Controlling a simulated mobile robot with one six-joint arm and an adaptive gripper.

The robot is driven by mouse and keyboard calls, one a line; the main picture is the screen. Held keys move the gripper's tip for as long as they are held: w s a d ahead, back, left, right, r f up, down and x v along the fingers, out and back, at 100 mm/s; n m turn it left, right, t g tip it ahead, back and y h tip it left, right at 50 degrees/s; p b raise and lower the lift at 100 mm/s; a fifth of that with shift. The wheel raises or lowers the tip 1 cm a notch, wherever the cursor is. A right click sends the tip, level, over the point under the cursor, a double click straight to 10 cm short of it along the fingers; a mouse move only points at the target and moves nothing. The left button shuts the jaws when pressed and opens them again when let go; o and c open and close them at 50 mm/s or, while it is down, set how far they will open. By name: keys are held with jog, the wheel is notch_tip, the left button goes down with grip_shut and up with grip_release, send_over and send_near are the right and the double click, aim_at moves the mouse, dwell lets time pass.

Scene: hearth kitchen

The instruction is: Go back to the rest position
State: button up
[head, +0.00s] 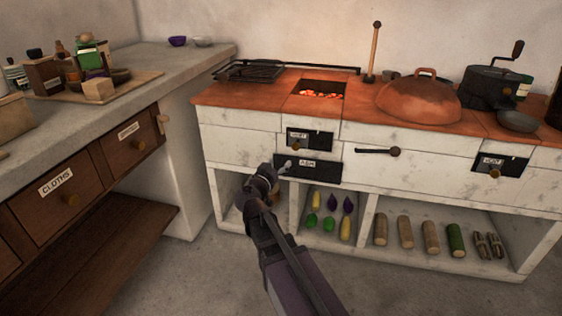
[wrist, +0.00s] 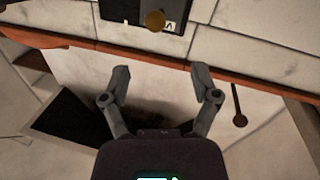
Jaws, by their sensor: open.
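My gripper (head: 284,166) is at the front of the white hearth in the head view, before the black ASH panel (head: 312,171). In the wrist view my gripper (wrist: 160,78) has its two grey fingers spread wide with nothing between them. White hearth surfaces and a brown-orange edge (wrist: 75,40) lie beyond the fingers there. I cannot tell from these views whether a fingertip touches the hearth front.
The hearth (head: 240,145) carries a grate (head: 250,71), glowing coals (head: 320,95), a copper dome (head: 420,98) and a pan (head: 518,122). Vegetables and logs lie on shelves below. The counter with drawers (head: 70,185) stands left. Floor (head: 400,285) is clear in front.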

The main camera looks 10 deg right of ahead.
jog(key=shift+s, duration=0.1)
dwell(0.3)
jog(key=s+d+f+g+y+p, duration=0.2)
jog(key=s+d+f+g+p, duration=0.45)
jog(key=s+g, duration=0.2)
jog(key=s+a+n+g+y+p, duration=0.55)
jog(key=s+y, duration=0.35)
jog(key=s, duration=0.4)
notch_tip(320, 180, up, 38)
jog(key=p, duration=3.7)
jog(key=shift+w+a+f+p, duration=0.2)
jog(key=shift+w+f+p, duration=0.05)
jog(key=shift+p, duration=0.05)
jog(key=shift+d, duration=0.1)
